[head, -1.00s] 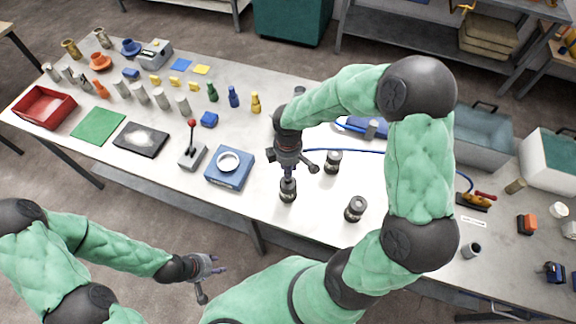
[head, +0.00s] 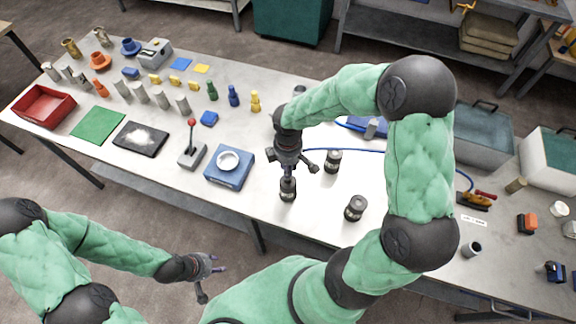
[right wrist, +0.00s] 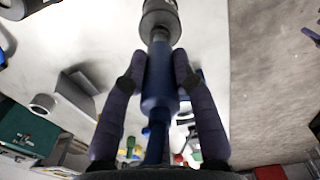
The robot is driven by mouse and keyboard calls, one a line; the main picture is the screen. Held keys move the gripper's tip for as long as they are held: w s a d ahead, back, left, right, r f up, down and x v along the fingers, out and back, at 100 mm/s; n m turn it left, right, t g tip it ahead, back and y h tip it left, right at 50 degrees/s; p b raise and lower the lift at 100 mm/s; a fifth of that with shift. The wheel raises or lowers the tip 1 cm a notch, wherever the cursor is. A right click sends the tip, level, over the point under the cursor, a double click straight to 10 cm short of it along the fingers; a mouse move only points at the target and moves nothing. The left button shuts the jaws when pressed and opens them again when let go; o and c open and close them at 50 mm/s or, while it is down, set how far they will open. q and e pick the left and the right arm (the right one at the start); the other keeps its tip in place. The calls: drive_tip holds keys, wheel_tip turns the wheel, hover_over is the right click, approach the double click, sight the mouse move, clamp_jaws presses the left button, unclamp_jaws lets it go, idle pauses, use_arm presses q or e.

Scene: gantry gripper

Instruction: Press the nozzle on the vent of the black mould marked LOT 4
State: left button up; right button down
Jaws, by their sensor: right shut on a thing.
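My right gripper (head: 287,163) is shut on the blue nozzle, held upright over a black mould (head: 288,190) near the table's front edge. In the right wrist view the nozzle (right wrist: 158,85) lies between both fingers, and its thin tip meets the top of that mould (right wrist: 160,14); I cannot tell whether it is pressed. Two similar dark moulds stand close by, one behind to the right (head: 333,161) and one to the right (head: 355,208). Their lot markings are too small to read. My left gripper (head: 217,264) is open and empty, in front of the table.
A blue block with a white ring (head: 229,168) and a grey lever box (head: 192,155) stand to the left. A blue hose (head: 345,151) runs across the table behind the moulds. A grey cup (head: 472,249) stands at the right. Bare table lies around the moulds.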

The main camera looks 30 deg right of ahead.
drive_tip(key=shift+s+f+b, duration=0.1)
drive_tip(key=shift+f+b, duration=0.2)
drive_tip(key=shift+f, duration=0.1)
idle(1.2)
drive_tip(key=shift+r+p, duration=2.75)
drive_tip(key=shift+r, duration=0.85)
